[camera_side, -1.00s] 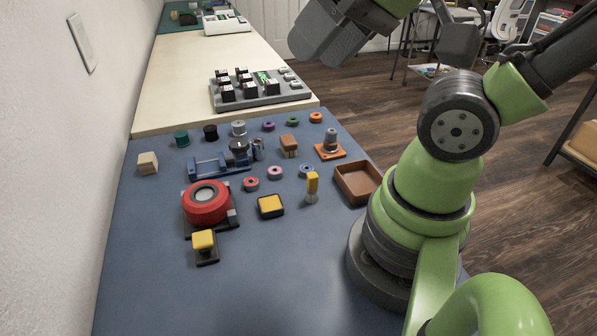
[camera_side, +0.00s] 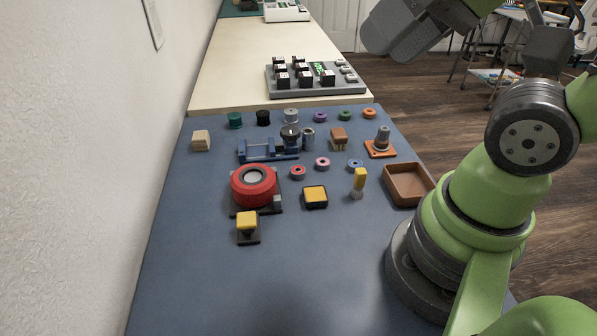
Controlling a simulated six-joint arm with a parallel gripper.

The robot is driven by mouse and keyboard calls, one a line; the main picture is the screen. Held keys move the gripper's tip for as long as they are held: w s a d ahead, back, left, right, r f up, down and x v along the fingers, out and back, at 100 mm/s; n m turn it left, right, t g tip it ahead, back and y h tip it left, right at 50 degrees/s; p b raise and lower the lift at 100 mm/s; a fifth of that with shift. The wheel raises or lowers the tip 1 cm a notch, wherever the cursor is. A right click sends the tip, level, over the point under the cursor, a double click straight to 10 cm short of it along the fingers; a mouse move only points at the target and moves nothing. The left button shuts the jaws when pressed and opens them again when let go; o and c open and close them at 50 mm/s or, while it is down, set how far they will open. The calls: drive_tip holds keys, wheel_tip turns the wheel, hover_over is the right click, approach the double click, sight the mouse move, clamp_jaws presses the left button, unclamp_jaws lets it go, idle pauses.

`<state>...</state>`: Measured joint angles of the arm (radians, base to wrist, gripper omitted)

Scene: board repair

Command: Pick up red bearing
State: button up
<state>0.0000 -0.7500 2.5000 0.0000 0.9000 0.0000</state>
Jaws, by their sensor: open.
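The red bearing (camera_side: 297,172) is a small red ring with a pale centre, lying flat on the blue mat (camera_side: 330,270). It lies just right of a larger round red device (camera_side: 254,187) and left of a pink ring (camera_side: 322,163). My gripper (camera_side: 385,38) is high at the top of the view, partly cut off by the upper edge. It is open, well above the mat and apart from the bearing. No object shows in it.
A yellow-topped block (camera_side: 315,196) and a yellow-handled tool (camera_side: 359,183) stand near the bearing. A blue fixture (camera_side: 266,150) lies behind it. A brown tray (camera_side: 409,184) is at the right. The mat's front is clear.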

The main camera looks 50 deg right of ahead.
drive_tip(key=shift+o, duration=0.4)
drive_tip(key=shift+w, duration=0.1)
drive_tip(key=m+g+h, duration=0.2)
drive_tip(key=g, duration=0.5)
hover_over(298, 169)
wheel_tip(298, 169, down, 26)
drive_tip(key=shift+r, duration=0.25)
wheel_tip(298, 169, down, 6)
drive_tip(key=shift+r, duration=0.15)
